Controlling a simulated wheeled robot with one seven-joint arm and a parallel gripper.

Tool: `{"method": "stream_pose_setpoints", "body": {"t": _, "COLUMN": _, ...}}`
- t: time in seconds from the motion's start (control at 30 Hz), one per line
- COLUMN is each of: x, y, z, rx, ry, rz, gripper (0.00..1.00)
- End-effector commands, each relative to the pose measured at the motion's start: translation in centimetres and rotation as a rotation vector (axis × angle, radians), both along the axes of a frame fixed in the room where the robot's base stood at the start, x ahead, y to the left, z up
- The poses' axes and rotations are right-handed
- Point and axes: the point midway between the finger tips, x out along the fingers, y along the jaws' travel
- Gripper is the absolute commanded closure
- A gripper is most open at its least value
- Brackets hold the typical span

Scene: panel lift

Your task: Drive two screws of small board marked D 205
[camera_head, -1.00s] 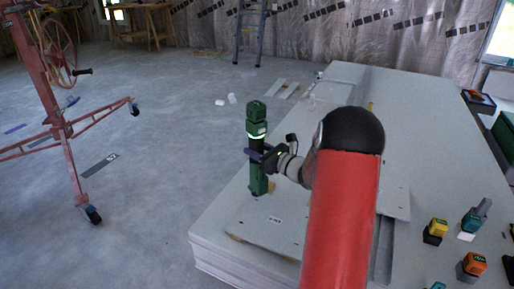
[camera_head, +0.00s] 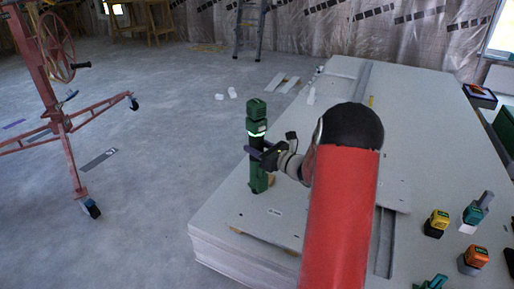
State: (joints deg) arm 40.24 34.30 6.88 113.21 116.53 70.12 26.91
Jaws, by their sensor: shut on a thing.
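My gripper (camera_head: 262,153) is shut on a green upright tool (camera_head: 257,122), which looks like a screwdriver with a pale glowing band. The tool's lower end is at the left edge of the board stack, over or touching a small board (camera_head: 265,228). The small board lies flat on the stack and bears a small white label (camera_head: 275,212), too small to read. My red arm hides the board's right part. I cannot see any screws clearly, nor whether the tool tip touches one.
A stack of large grey boards (camera_head: 340,85) fills the right side. Several power tools, one yellow (camera_head: 437,222) and one teal (camera_head: 476,212), stand on its right part. A red wheeled panel lift (camera_head: 62,125) stands left. Bare floor (camera_head: 165,190) lies between. A ladder (camera_head: 250,28) stands at the back.

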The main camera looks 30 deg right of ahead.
Motion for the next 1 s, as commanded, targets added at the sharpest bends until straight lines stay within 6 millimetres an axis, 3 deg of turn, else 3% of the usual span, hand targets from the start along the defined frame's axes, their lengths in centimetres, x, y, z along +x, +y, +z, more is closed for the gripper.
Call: {"method": "stream_pose_setpoints", "body": {"t": 1.0, "x": 0.06, "y": -0.01, "z": -0.34, "rx": -0.001, "ry": -0.006, "rz": 0.001, "gripper": 1.00}}
